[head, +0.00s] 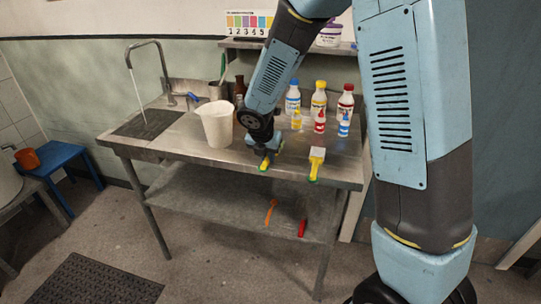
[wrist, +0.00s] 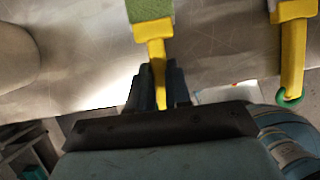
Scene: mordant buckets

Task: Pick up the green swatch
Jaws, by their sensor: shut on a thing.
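The green swatch (wrist: 150,10) shows at the top of the wrist view as a green, rough-looking pad on a yellow handle. My gripper (wrist: 157,75) is shut on the yellow handle, with one dark finger on each side. The far end of the pad is cut off by the frame. I cannot tell whether the swatch touches the counter.
A yellow-handled brush (head: 316,165) lies to the right on the steel counter (head: 190,150). A white jug (head: 217,124) stands close on the left. Several bottles (head: 318,99) stand behind, to the right. A sink (head: 148,124) is at the left. The lower shelf (head: 205,200) holds orange and red tools.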

